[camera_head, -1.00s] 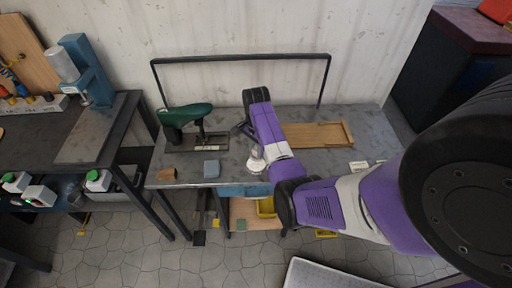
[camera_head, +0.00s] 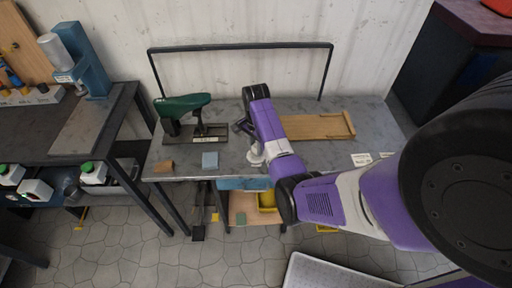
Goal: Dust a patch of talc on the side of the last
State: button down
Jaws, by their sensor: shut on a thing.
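The green last (camera_head: 183,104) is mounted on a dark post and stand at the left of the grey workbench, its toe pointing right. My gripper (camera_head: 240,128) is right of the last's stand, apart from the last, under my folded purple wrist. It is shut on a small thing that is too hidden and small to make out. A small white round thing (camera_head: 255,156) shows beside my forearm, near the bench's front edge; I cannot tell whether it holds talc. No white patch is discernible on the visible side of the last.
A light blue block (camera_head: 210,160) and a brown block (camera_head: 163,166) lie at the bench's front left. A wooden tray (camera_head: 318,126) lies right of my forearm. A dark frame (camera_head: 240,47) rises behind. White cards (camera_head: 362,159) lie at the bench's right.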

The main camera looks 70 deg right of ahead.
jog(key=shift+f, duration=0.6)
dwell(1.9)
jog(key=shift+r, duration=0.1)
notch_tip(320, 180, up, 5)
jog(key=p, duration=0.4)
jog(key=shift+r, duration=1)
dwell(0.3)
